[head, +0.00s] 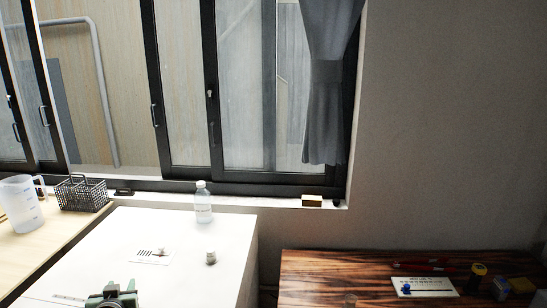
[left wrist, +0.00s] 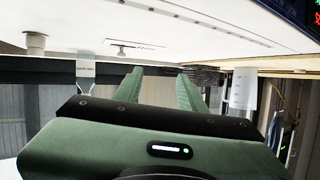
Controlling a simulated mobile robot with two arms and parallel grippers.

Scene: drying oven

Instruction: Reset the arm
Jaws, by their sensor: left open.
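My left gripper (head: 113,291) shows at the bottom edge of the head view, above the front part of a white box-like top (head: 225,240). Its green fingers also show in the left wrist view (left wrist: 159,76), spread apart with nothing between them. The left wrist picture is upside down, with the white surface along its top. Most of my left arm is hidden below the head picture. My right gripper is in neither view.
A clear bottle (head: 203,203), a small jar (head: 210,258) and a marked card (head: 152,255) are on the white top. A jug (head: 21,204) and wire basket (head: 82,193) stand left. A dark wooden table (head: 330,268) with small items stands right.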

